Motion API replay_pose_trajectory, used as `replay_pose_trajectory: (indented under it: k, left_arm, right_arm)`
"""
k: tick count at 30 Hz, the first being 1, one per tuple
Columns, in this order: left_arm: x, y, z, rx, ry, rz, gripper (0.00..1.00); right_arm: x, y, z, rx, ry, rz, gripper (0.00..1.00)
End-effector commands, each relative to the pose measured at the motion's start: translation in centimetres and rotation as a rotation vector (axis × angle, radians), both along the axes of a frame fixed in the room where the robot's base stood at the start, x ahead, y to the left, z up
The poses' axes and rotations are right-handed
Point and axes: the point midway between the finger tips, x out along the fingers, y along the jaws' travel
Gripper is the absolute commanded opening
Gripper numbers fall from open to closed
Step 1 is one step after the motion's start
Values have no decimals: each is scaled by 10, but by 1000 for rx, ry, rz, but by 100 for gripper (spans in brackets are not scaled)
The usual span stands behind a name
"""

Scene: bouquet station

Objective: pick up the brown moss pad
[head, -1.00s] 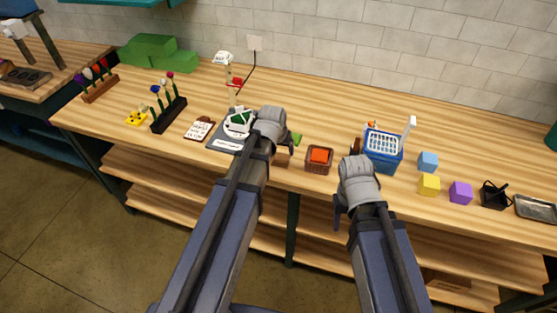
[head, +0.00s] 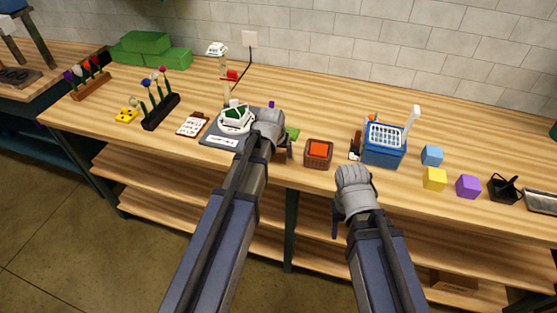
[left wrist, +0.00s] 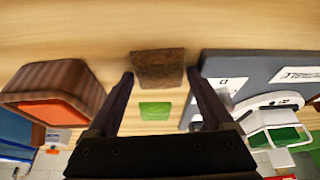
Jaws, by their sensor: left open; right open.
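The brown moss pad (left wrist: 158,67) lies on the wooden table in the left wrist view, between and just ahead of my left gripper's open fingers. My left gripper (left wrist: 160,78) is empty, with a finger to each side of the pad. My right gripper (head: 338,215) is open and empty in front of the table edge.
A grey board (head: 212,128) with a white scale (head: 237,118) stands close on one side of the pads. A brown basket (head: 319,161) with an orange block is on the other side. A blue basket (head: 383,152) and several small blocks lie further right.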

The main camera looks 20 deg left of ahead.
Motion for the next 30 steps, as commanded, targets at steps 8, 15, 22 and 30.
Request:
replay_pose_trajectory:
  k: [8,15,22,30]
  left_arm:
    - [0,0,1,0,0,0,76]
    - [0,0,1,0,0,0,49]
    - [0,0,1,0,0,0,25]
    - [0,0,2,0,0,0,24]
  right_arm:
    - [0,0,1,0,0,0,55]
    - [0,0,1,0,0,0,55]
    - [0,0,1,0,0,0,55]
    - [0,0,2,0,0,0,55]
